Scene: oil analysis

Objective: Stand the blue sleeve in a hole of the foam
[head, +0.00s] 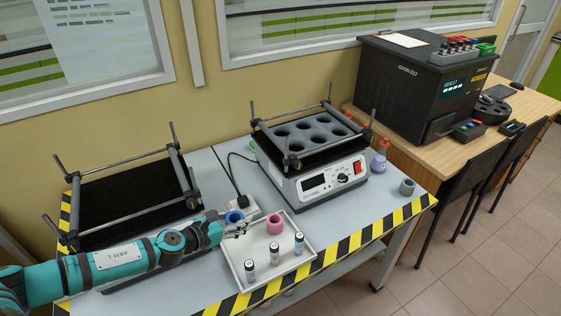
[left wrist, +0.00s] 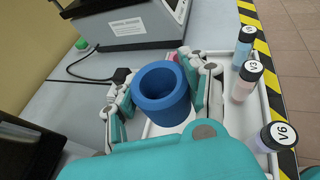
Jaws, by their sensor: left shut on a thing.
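The blue sleeve (head: 234,217) is a short, thick-walled ring, open at the top. My left gripper (head: 238,229) is shut on it at the far left corner of the white tray (head: 236,271). In the left wrist view the sleeve (left wrist: 162,100) stands roughly upright between the two fingers (left wrist: 160,100). Whether its bottom touches the tray is hidden. The grey foam (head: 308,135) with several round holes sits on top of the white shaker (head: 325,187), inside a frame of metal bars. The holes look empty. My right gripper is not in view.
A pink sleeve (head: 275,223) and three capped vials (head: 274,254) are on the tray. A grey sleeve (head: 407,187) stands at the table's right. A black plug and cable (head: 241,204) lie behind the tray. A bar-framed black platform (head: 130,190) is at left.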

